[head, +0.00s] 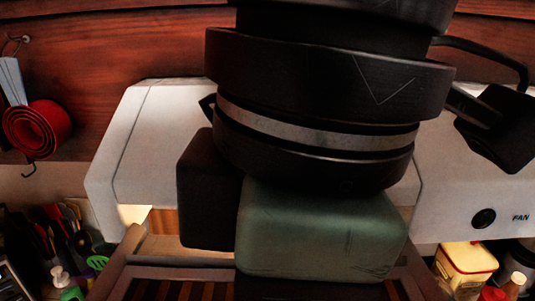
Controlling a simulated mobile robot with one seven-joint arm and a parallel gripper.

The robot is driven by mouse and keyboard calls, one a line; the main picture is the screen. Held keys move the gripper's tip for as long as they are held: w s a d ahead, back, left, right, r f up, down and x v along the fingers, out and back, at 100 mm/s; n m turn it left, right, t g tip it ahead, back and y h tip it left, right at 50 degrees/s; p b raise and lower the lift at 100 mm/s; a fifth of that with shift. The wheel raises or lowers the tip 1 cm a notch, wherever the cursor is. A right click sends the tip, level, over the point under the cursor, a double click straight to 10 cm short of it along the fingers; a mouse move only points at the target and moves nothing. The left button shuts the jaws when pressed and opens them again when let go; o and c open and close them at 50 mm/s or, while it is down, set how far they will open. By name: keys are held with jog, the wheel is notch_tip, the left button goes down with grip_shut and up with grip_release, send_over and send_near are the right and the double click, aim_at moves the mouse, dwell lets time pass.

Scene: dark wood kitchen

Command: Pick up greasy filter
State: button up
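A framed panel with dark and orange-brown slats, which looks like the greasy filter (185,289), shows at the bottom of the head view. It lies below the front of the white range hood (150,150), with its frame widening toward me. Its near part is cut off by the picture's lower edge, and its middle is hidden behind my arm. My gripper (320,232) is at the lower centre, in front of the hood and over the panel in the picture. Its fingers are hidden, so I cannot tell whether it touches or holds the panel.
Red measuring cups (35,130) hang on the left wall. Utensils and bottles (70,250) stand at the lower left. A yellow container with a red lid (466,268) stands at the lower right. The hood has a FAN knob (484,218) at right.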

grip_shut()
dwell(1.2)
